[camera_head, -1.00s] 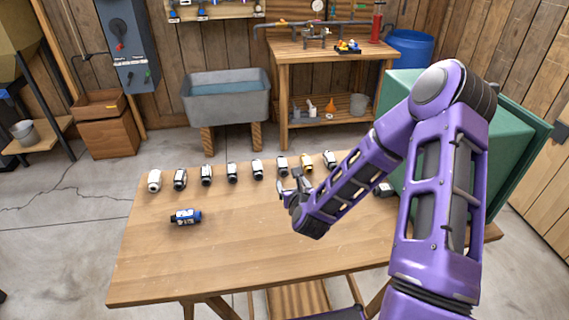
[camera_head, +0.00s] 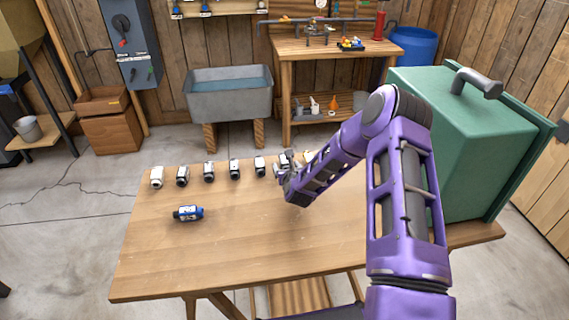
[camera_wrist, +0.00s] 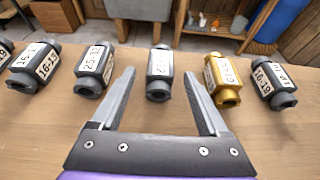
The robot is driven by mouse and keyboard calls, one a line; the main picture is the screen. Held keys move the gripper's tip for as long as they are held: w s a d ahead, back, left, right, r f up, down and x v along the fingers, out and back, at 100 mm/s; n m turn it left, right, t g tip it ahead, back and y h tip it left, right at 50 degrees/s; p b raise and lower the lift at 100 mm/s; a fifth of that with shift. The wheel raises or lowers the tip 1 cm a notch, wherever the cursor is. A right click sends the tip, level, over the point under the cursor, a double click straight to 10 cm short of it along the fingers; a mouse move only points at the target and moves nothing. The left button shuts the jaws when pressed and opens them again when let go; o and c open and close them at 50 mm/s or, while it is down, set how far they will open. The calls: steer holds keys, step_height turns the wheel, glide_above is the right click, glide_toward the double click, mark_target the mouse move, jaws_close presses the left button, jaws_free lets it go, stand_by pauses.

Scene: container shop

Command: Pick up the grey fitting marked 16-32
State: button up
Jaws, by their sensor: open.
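A row of fittings lies along the far side of the wooden table (camera_head: 240,235). In the wrist view, a grey fitting (camera_wrist: 159,72) lies straight ahead between my gripper's fingers; its white label is too foreshortened to read. My gripper (camera_wrist: 158,78) is open and empty, with the fitting at and beyond its fingertips. To the left is a grey fitting (camera_wrist: 95,70) that seems to read 25-31. To the right are a gold fitting (camera_wrist: 222,80) and a dark grey one (camera_wrist: 272,82) that seems to read 16-19. I cannot tell which is marked 16-32.
Another grey fitting (camera_wrist: 36,68), seemingly reading 16-13, lies further left. A large green box (camera_head: 455,150) stands at the right, beside my arm. The front of the table is clear.

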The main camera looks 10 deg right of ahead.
mark_target(286, 166)
steer(key=shift+x, duration=1.5)
jaws_close()
